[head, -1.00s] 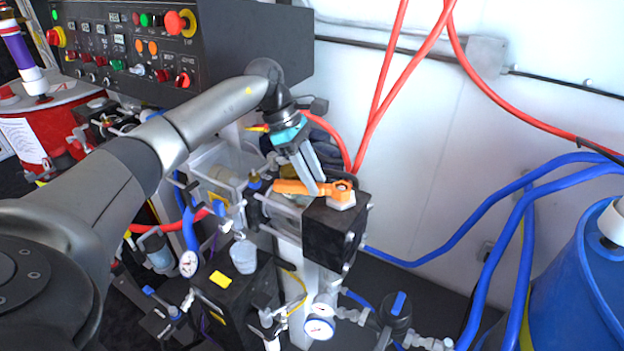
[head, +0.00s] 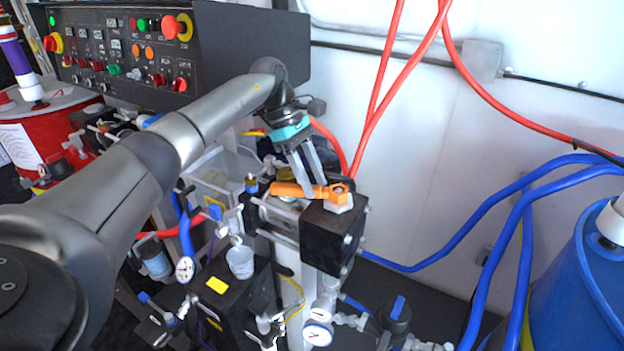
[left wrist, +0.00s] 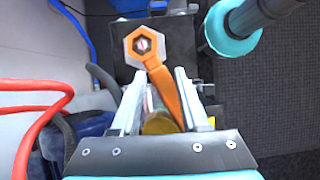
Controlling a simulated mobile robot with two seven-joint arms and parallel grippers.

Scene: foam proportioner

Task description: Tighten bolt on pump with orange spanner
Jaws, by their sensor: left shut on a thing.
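The orange spanner (head: 300,190) lies level across the top of the pump, a black block (head: 325,235) with metal rods. Its ring end is around a pale hex bolt (head: 339,205) on top of the block. The handle points left. My left gripper (head: 318,194) reaches down from above and is shut on the handle near the ring. In the left wrist view the spanner (left wrist: 165,85) runs between the fingers of my left gripper (left wrist: 158,85), with the bolt head (left wrist: 144,42) inside the ring. My right gripper is not in view.
A dark control panel (head: 235,60) is behind my left arm. Red hoses (head: 385,90) hang before the white wall. A blue barrel (head: 575,285) with blue hoses stands at the right. A red barrel (head: 55,130) stands at the left. Gauges (head: 318,333) and valves crowd the area below the pump.

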